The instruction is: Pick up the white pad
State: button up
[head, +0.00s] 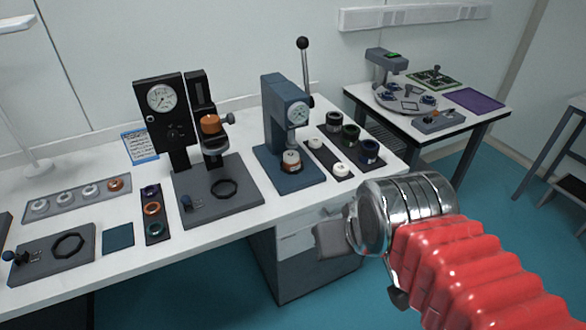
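Two small white pads, one at the back (315,142) and one at the front (341,169), sit on a narrow dark tray (328,157) right of the blue press. A whitish round piece with a reddish-brown part (291,160) is under the press ram; I cannot tell whether it is also a pad. My gripper (345,242) is at the right front, beyond the table's front edge and apart from the pads. The chrome wrist hides much of it, so its opening is unclear. Nothing shows held in it.
The blue lever press (285,105) stands close left of the pad tray, its lever rising high. Another dark tray (338,137) with several dark round pieces lies right of it. A black gauge stand (165,115) is farther left. Open floor separates a second table (385,112).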

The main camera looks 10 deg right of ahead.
aim_at(291, 156)
jog(key=z, duration=0.15)
jog(key=k, duration=0.1)
jog(key=u, duration=1.55)
jog(key=i, duration=0.9)
jog(key=z, duration=1.05)
